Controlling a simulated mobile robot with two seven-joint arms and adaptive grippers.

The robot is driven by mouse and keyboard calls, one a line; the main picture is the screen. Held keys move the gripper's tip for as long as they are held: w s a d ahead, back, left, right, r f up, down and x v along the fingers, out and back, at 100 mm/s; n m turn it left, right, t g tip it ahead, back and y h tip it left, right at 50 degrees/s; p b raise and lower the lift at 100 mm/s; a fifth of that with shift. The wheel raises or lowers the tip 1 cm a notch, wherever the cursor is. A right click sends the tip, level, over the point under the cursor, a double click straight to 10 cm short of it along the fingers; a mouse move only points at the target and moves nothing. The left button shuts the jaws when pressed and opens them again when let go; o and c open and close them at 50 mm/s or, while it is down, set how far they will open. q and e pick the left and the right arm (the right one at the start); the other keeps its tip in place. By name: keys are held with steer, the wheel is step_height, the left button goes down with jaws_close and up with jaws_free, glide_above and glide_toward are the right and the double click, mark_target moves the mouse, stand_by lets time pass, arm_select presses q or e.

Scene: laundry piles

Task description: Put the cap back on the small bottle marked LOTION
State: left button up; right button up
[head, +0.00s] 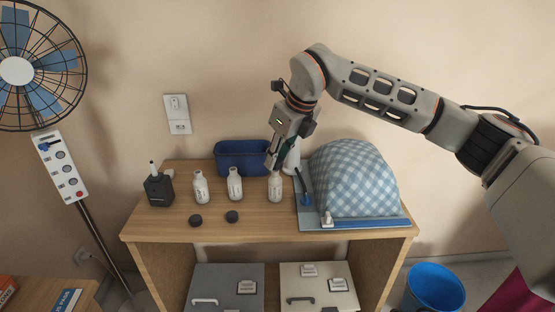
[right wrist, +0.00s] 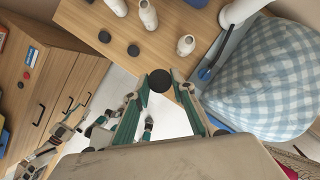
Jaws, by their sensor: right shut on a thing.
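Three small white bottles stand upright in a row on the wooden table: left (head: 200,188), middle (head: 235,186) and right (head: 275,188). Their print is too small to read, so I cannot tell which says LOTION. My right gripper (head: 271,164) is just above the right bottle. In the right wrist view its fingers (right wrist: 161,88) are shut on a dark round cap (right wrist: 160,80). There the right bottle (right wrist: 186,46) stands beyond the cap, and the two look apart. Two more dark caps, left (head: 195,220) and right (head: 232,217), lie in front of the bottles.
A dark pump bottle (head: 159,190) stands at the table's left. A blue bin (head: 240,152) is behind the bottles. A checked cloth mound (head: 355,178) on a blue-edged board (head: 375,222) fills the right side. The table's front strip is mostly clear.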

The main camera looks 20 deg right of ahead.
steer(key=shift+s+f+n, duration=0.35)
steer(key=shift+n, duration=0.15)
steer(key=s+d+f+n+g, duration=0.1)
steer(key=s+f+n+g, duration=0.1)
steer(key=s+n, duration=0.4)
steer(key=s+d+f+n+g+h, duration=0.1)
steer(key=s+f+n, duration=0.4)
steer(key=n, duration=0.8)
steer(key=s+d+f+n+g+h, duration=0.1)
steer(key=s+d+f+n+g, duration=0.1)
steer(key=s+n+g, duration=0.3)
steer(key=s+f+n, duration=0.1)
steer(key=s+n, duration=0.3)
steer(key=n, duration=0.1)
steer(key=shift+d+f, duration=0.3)
steer(key=shift+f, duration=0.05)
steer(key=shift+d, duration=0.15)
